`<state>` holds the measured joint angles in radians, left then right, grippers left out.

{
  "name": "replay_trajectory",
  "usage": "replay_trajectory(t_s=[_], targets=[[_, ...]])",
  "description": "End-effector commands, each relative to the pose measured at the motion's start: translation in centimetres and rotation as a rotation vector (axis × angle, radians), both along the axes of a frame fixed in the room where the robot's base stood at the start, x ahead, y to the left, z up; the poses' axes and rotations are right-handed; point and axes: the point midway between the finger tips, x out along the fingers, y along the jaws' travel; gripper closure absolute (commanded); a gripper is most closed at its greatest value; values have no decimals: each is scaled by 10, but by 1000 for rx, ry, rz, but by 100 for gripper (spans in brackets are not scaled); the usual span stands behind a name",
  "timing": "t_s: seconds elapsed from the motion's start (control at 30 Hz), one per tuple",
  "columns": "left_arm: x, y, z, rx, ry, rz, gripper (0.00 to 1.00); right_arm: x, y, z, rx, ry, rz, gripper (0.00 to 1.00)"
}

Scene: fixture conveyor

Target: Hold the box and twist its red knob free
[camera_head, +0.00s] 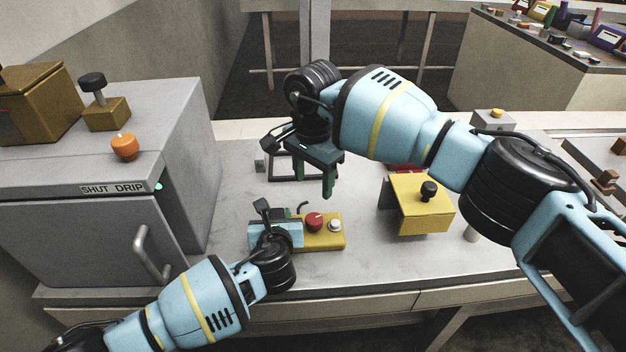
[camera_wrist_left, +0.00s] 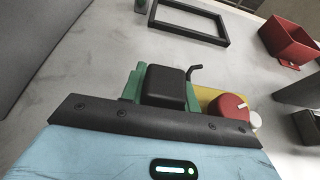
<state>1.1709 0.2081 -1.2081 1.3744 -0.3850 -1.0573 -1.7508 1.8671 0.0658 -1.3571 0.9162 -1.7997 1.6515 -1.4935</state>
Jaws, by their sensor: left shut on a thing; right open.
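The yellow box (camera_head: 331,241) lies on the table with a red knob (camera_head: 314,221) and a white knob (camera_head: 335,225) on top. The box shows partly in the left wrist view (camera_wrist_left: 208,95), with the red knob (camera_wrist_left: 230,107) on it. My left gripper (camera_head: 293,224) is shut on the left end of the box; its wrist hides much of that end. My right gripper (camera_head: 314,174) is open and empty, above the table behind the box and apart from the red knob.
A larger yellow block with a black knob (camera_head: 421,208) stands to the right. A red open bin (camera_wrist_left: 289,40) and a dark frame (camera_wrist_left: 190,22) lie behind. A grey cabinet (camera_head: 84,238) with a handle borders the left. Bare table lies between it and the box.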

Motion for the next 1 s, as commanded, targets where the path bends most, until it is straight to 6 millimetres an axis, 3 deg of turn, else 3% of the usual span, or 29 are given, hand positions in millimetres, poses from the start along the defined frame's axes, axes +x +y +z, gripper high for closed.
replay_trajectory(t_s=[0.3,0.33,0.53,0.83,1.0], targets=[[-2,1,-5,3,8,2,100,0,0,-1,0,0,0,42],[-2,1,-5,3,8,2,68,0,0,-1,0,0,0,42],[-1,1,-3,2,5,1,44,0,0,-1,0,0,0,42],[-1,0,-1,0,2,0,44,0,0,0,0,0,0,42],[-11,0,3,1,2,-1,44,0,0,0,0,0,0,42]])
